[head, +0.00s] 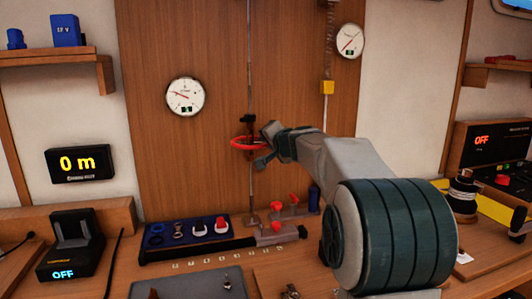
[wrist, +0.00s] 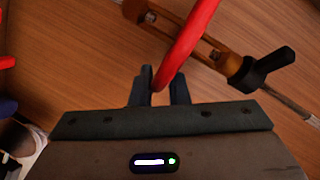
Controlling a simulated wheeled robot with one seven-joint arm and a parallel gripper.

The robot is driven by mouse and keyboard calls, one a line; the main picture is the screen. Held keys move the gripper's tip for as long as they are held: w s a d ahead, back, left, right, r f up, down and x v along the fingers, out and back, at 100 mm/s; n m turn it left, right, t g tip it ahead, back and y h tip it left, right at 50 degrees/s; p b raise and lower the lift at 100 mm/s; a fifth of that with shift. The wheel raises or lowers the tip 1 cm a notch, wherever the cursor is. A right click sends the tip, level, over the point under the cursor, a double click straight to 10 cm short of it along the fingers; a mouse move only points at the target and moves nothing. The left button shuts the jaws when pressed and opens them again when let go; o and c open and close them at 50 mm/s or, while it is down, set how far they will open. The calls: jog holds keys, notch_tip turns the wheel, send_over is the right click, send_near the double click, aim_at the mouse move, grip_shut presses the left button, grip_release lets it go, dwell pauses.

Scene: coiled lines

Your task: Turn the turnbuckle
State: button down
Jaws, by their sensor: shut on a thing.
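The turnbuckle stands upright on a vertical line in front of the wooden panel. In the wrist view its brass-coloured body (wrist: 205,47) lies slantwise, with a black lever-like part (wrist: 265,69) at one end. My gripper (head: 264,146) reaches in from the right. The gripper hides part of the turnbuckle in the head view.
Round dial gauges (head: 185,96) hang on the panel, and a yellow block (head: 327,87) hangs at the right. Below, a blue tray (head: 190,229) holds small fittings on the bench. Red-handled fittings (head: 293,198) stand near the line's foot.

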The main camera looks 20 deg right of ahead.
aim_at(264, 144)
jog(key=shift+s+a+m+h, duration=0.2)
jog(key=shift+s+m+h, duration=0.2)
jog(key=shift+m+h, duration=0.6)
jog(key=h+p, duration=0.1)
jog(key=m+h+p, duration=0.2)
jog(key=p, duration=0.1)
jog(key=shift+s+a+r, duration=0.2)
jog(key=shift+s+r, duration=0.05)
jog(key=shift+s, duration=0.15)
jog(key=m+h+p, duration=0.1)
jog(key=p, duration=0.1)
jog(key=g+h+p, duration=0.1)
jog(key=p, duration=0.1)
jog(key=shift+s+a+m+h, duration=0.2)
jog(key=shift+s+m+h, duration=0.1)
jog(key=shift+m+h, duration=0.1)
jog(key=shift+s+a+f+m+g+h+p, duration=0.15)
jog(key=shift+m+h+p, duration=0.25)
jog(key=shift+p, duration=0.2)
jog(key=shift+s+f+m+g+h+p, duration=0.15)
jog(key=shift+m+h+p, duration=0.15)
jog(key=shift+h+p, duration=0.25)
jog(key=c, duration=1.4)
grip_release()
jog(key=shift+c, duration=0.2)
jog(key=shift+a, duration=0.1)
